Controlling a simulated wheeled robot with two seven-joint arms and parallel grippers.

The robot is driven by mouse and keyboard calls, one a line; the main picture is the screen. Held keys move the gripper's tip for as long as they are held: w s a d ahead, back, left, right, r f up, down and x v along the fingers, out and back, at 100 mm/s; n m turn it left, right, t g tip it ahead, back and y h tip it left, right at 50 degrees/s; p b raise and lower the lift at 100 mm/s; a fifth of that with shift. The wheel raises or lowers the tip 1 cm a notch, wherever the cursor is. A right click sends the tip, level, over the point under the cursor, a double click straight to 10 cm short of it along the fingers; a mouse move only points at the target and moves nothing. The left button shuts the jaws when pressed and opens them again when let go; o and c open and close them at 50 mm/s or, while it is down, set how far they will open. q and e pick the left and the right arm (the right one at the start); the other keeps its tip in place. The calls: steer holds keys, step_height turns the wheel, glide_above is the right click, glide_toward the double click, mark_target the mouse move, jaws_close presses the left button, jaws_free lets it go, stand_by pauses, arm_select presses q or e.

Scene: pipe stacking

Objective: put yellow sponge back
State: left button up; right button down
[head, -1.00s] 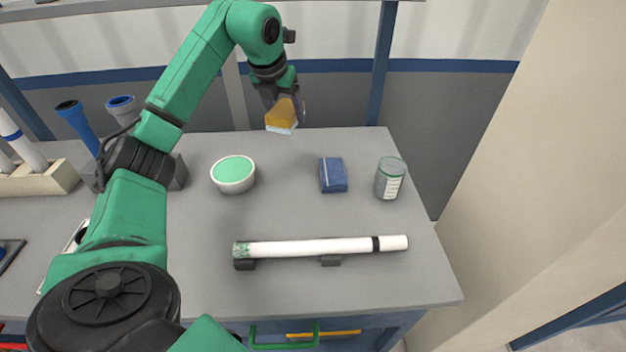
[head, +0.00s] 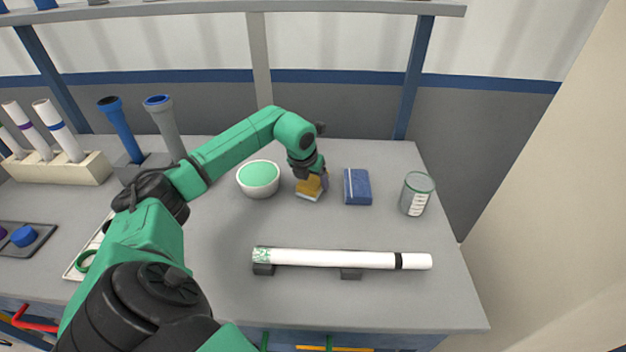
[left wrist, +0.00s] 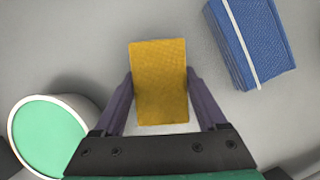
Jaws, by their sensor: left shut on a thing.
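The yellow sponge (head: 311,187) has a pale underside and is held in my left gripper (head: 313,178), between the white bowl and the blue block. In the left wrist view the sponge (left wrist: 159,82) sits between the two dark fingers of my left gripper (left wrist: 160,100), which are shut on its sides. It is low over the grey table (head: 215,290); I cannot tell whether it touches the surface. My right gripper is not in view.
A white bowl with green contents (head: 258,178) is just left of the sponge. A blue block (head: 357,187) and a glass jar (head: 416,194) are to the right. A white pipe (head: 340,259) lies on supports in front. The table between pipe and sponge is clear.

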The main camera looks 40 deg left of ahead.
arm_select(q)
steer(key=o, duration=1.2)
steer(key=shift+o, duration=0.2)
steer(key=shift+r, duration=0.2)
steer(key=v, duration=1.2)
steer(key=shift+b, duration=0.3)
steer(key=shift+f, duration=0.15)
